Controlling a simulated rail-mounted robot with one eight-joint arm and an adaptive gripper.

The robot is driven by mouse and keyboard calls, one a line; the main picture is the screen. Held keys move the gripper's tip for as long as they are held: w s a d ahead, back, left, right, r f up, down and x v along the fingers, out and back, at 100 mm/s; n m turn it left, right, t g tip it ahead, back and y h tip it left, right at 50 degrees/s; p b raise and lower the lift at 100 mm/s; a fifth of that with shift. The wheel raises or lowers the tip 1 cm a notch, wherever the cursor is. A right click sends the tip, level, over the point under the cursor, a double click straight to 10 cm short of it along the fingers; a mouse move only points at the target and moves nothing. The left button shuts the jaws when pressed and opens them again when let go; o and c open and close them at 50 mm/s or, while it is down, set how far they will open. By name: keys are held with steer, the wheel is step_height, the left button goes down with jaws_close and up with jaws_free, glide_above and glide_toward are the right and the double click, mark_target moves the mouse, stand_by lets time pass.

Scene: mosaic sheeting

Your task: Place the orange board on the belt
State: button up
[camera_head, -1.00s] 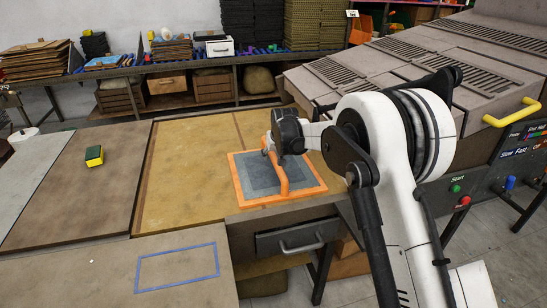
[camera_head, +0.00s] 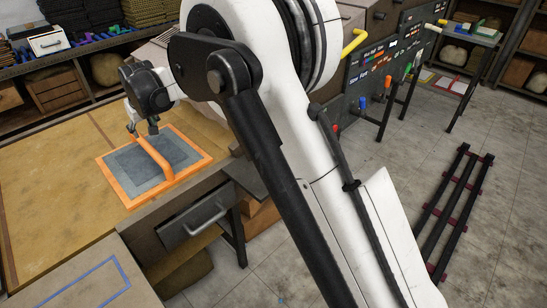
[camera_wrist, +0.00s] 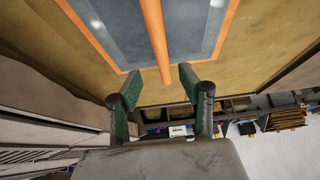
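The orange board (camera_head: 117,185) is an orange-edged frame with a grey-blue panel (camera_head: 128,165) and a raised orange handle bar (camera_head: 155,158). It lies flat on the tan table top. My gripper (camera_head: 140,128) is at the handle's far end. In the wrist view my gripper (camera_wrist: 160,80) has its two green-padded fingers spread apart, with the handle's end (camera_wrist: 164,74) near the gap between them. No contact with the handle is visible. The board's rim (camera_wrist: 230,28) also shows there. I cannot make out the belt in the current views.
A drawer with a grey handle (camera_head: 205,215) is under the table edge. A grey machine (camera_wrist: 40,95) stands beside the table; my arm hides most of it in the head view. A dark rack (camera_head: 455,205) lies on open floor at right. Shelves with crates (camera_head: 50,85) stand behind.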

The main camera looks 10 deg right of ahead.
steer(key=s+d+r+m, duration=0.1)
steer(key=s+d+r, duration=0.4)
steer(key=d, duration=0.4)
steer(key=s+d+r+m+t+h, duration=0.1)
steer(key=s+d+r, duration=0.4)
steer(key=d, duration=0.4)
steer(key=s+d+r+m, duration=0.1)
steer(key=s+d+r, duration=0.4)
steer(key=d, duration=0.4)
steer(key=s+d+f+m, duration=0.1)
steer(key=s+d+f, duration=0.1)
steer(key=s+d, duration=0.4)
steer(key=s+d+f+m+h, duration=0.1)
steer(key=s+d, duration=0.5)
steer(key=s, duration=0.6)
steer(key=s+d+f+m+t+h, duration=0.1)
steer(key=s+d+f, duration=0.2)
steer(key=s+d, duration=0.3)
steer(key=s, duration=0.2)
steer(key=shift+s+f+m, duration=0.25)
steer(key=shift+s+m, duration=0.15)
